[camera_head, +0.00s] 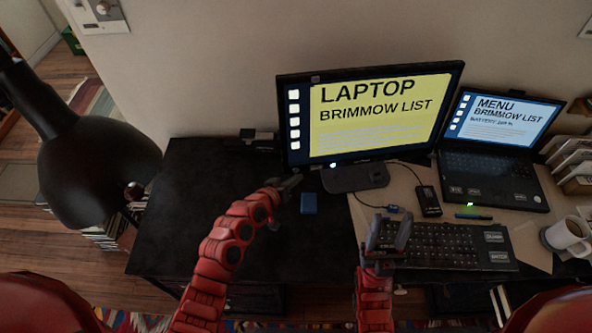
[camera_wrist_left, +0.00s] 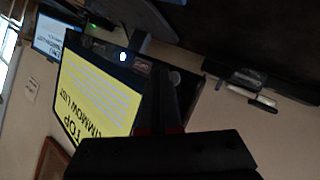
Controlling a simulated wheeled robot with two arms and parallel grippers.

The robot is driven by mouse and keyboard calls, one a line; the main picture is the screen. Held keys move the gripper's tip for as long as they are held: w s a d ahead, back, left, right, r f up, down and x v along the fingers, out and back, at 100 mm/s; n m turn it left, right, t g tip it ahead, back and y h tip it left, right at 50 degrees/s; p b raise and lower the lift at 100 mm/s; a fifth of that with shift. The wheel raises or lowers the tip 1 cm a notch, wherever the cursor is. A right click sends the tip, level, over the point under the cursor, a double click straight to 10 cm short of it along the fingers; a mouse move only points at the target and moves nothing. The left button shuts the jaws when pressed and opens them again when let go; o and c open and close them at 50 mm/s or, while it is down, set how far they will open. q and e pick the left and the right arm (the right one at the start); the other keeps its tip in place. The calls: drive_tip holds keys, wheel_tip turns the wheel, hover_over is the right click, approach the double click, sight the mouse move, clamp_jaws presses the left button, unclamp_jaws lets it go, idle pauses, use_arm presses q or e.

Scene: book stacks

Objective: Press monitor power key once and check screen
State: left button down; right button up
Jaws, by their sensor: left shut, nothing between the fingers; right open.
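The monitor (camera_head: 380,112) stands at the back of the desk. Its screen is lit yellow and reads "LAPTOP BRIMMOW LIST"; it also shows upside down in the left wrist view (camera_wrist_left: 95,100). A small bright bluish-white light (camera_head: 333,165) shows on its lower bezel, and also in the left wrist view (camera_wrist_left: 123,57); I cannot tell whether this is the power key itself. My left gripper (camera_head: 291,183) is shut and empty, just left of and below the monitor's lower left corner, apart from the light. My right gripper (camera_head: 389,233) is open and empty by the keyboard's left end.
A laptop (camera_head: 497,150), lit blue with "MENU BRIMMOW LIST", stands right of the monitor. The keyboard (camera_head: 450,246), a mug (camera_head: 566,236), a small black device (camera_head: 428,200) and a blue block (camera_head: 309,203) are on the desk. A black lamp (camera_head: 95,170) is at left.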

use_arm(q)
drive_tip(key=s+p, duration=0.1)
drive_tip(key=s, duration=0.1)
drive_tip(key=s+p, duration=0.1)
drive_tip(key=s, duration=0.1)
drive_tip(key=s+d+r+p, duration=0.1)
drive_tip(key=shift+s+d, duration=0.1)
drive_tip(key=shift+s, duration=0.3)
drive_tip(key=shift+w, duration=0.1)
idle(0.7)
